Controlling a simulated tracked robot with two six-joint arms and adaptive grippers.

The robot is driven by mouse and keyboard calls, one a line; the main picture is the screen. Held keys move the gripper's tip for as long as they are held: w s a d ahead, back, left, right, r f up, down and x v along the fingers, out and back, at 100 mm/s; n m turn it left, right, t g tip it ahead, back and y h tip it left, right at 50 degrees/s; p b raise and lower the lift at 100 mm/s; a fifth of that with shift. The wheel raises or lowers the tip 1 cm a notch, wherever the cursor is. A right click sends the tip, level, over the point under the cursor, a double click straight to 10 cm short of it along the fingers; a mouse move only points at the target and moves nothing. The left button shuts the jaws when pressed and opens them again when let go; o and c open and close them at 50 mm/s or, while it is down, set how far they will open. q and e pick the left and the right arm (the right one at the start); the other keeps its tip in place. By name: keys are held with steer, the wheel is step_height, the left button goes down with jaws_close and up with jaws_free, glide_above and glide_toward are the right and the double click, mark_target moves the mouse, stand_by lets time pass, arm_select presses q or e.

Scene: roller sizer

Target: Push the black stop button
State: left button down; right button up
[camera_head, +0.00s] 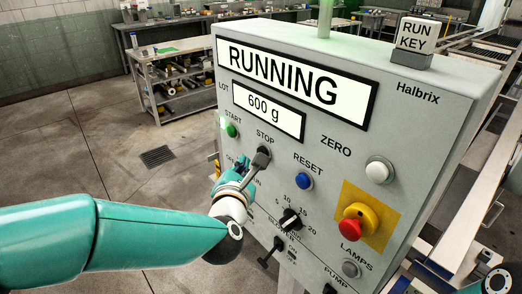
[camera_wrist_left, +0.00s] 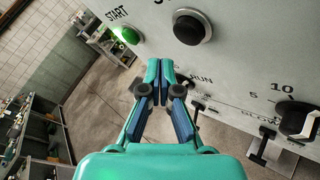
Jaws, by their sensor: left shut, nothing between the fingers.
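The black stop button (camera_wrist_left: 188,28) sits in a metal ring on the grey panel, under the STOP label, beside the lit green start button (camera_wrist_left: 130,35). In the head view my left gripper (camera_head: 261,160) is at the panel just below the STOP label and largely covers the stop button. In the left wrist view its fingers (camera_wrist_left: 160,68) are shut and empty, with the tips below and left of the stop button in the picture. I cannot tell whether they touch the panel. The display (camera_head: 290,80) reads RUNNING. My right gripper is not in view.
Nearby on the panel are the blue reset button (camera_head: 304,181), a white zero button (camera_head: 379,170), a red emergency knob (camera_head: 358,220) on yellow, and a black rotary dial (camera_head: 290,219). A workbench (camera_head: 165,60) stands behind at left. The floor between is open.

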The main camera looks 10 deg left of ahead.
arm_select(q)
steer(key=shift+w+d, duration=0.6)
steer(key=shift+w, duration=0.2)
steer(key=shift+s, duration=0.1)
stand_by(0.7)
steer(key=shift+w+d+b, duration=0.25)
steer(key=shift+w+b, duration=0.15)
steer(key=shift+w+d, duration=0.3)
steer(key=shift+w, duration=0.1)
stand_by(1.0)
steer(key=shift+s+b, duration=0.1)
steer(key=shift+b, duration=0.2)
steer(key=shift+s+a+b, duration=0.55)
steer(key=shift+s, duration=0.1)
